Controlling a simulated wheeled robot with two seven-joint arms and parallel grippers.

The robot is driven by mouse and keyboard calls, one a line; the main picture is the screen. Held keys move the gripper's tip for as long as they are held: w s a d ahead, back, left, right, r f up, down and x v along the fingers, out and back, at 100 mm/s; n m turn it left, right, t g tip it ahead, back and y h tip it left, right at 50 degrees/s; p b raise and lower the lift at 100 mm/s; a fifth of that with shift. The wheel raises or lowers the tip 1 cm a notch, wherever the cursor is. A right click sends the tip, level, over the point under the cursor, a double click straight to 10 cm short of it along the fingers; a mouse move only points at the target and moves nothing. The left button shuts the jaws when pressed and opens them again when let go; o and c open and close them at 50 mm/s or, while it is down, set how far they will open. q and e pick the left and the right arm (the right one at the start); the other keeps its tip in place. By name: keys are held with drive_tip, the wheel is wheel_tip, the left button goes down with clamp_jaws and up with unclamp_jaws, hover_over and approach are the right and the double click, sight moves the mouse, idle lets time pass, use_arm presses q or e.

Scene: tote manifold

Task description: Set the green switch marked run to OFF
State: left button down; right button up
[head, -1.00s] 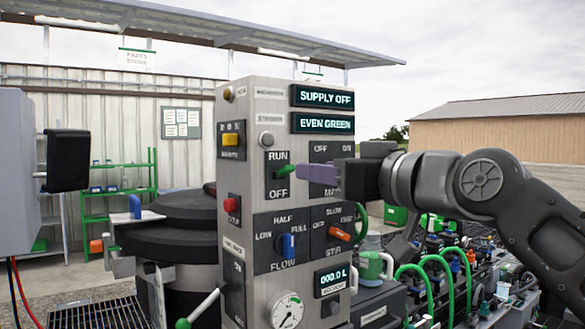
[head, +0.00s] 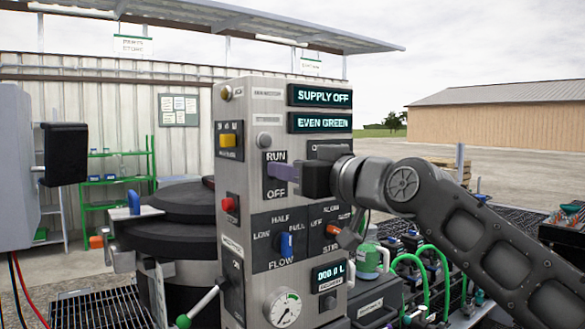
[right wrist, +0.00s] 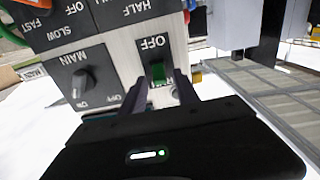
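The green switch (right wrist: 158,73) sits on a black plate (head: 274,188) marked RUN above and OFF below, on the grey control panel (head: 258,110). My right gripper (head: 272,171) reaches in from the right and hides the switch in the head view. In the right wrist view, turned upside down, my right gripper (right wrist: 162,88) is open. One finger stands on each side of the green switch, with small gaps seen. Which way the switch is set I cannot tell. My left gripper is not in view.
Close by are a MAIN knob (right wrist: 80,82), a blue flow lever (head: 286,245), an orange lever (head: 333,229), a yellow selector (head: 229,141) and a red button (head: 229,204). Displays read SUPPLY OFF (head: 322,96) and EVEN GREEN (head: 321,123). A grey box (head: 18,165) stands at the left.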

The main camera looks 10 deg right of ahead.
clamp_jaws()
idle(0.4)
